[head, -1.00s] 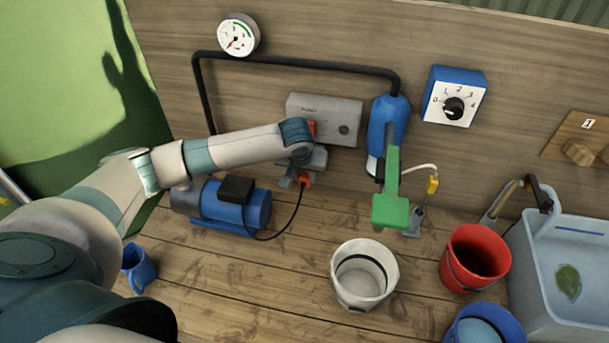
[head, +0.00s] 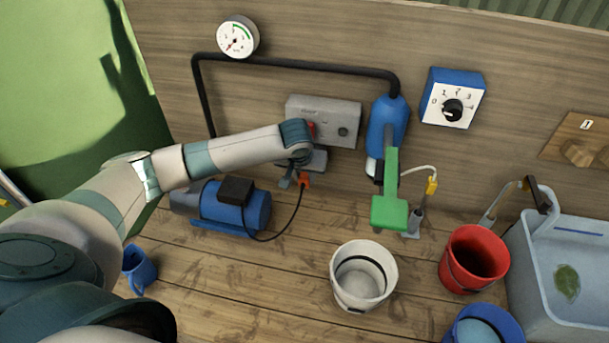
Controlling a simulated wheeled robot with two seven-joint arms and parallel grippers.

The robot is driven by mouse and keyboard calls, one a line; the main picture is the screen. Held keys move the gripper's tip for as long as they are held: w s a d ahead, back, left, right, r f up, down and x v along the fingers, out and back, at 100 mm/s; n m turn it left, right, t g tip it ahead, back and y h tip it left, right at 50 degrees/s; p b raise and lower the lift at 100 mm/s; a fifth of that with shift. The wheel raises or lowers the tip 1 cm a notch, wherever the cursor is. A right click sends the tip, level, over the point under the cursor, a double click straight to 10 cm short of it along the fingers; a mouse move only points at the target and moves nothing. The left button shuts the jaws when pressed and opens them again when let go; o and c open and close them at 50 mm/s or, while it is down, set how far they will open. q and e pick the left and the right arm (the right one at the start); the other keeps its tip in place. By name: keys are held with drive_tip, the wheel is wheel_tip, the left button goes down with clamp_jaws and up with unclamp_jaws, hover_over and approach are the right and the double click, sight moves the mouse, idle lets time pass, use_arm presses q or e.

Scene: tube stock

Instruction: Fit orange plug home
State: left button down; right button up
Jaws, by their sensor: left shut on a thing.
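The orange plug (head: 304,180) shows just below my left gripper (head: 296,178), in front of the wall. The gripper is shut on the plug, and its jaws hide part of it. A black cable runs down from the plug to the blue motor pump (head: 235,206) on the bench. The grey socket box (head: 335,121) is on the wall above and behind the gripper. My left wrist covers the box's lower left part, where a bit of red shows. The plug is below the box and appears apart from it. My right gripper is not in view.
A blue pump with a green handle (head: 389,209) stands right of the box. A white bucket (head: 362,290), a red bucket (head: 473,262) and a sink (head: 560,318) are front right. A blue mug (head: 138,268) is at left. A gauge (head: 238,37) and dial (head: 452,110) hang on the wall.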

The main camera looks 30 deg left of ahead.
use_arm(q)
drive_tip(key=c, duration=1.4)
unclamp_jaws()
drive_tip(key=shift+r, duration=0.15)
drive_tip(key=shift+s+r+b, duration=0.25)
drive_tip(key=shift+r+b, duration=0.1)
drive_tip(key=shift+r, duration=0.2)
drive_tip(key=shift+b+v, duration=2.25)
drive_tip(key=shift+v, duration=5.75)
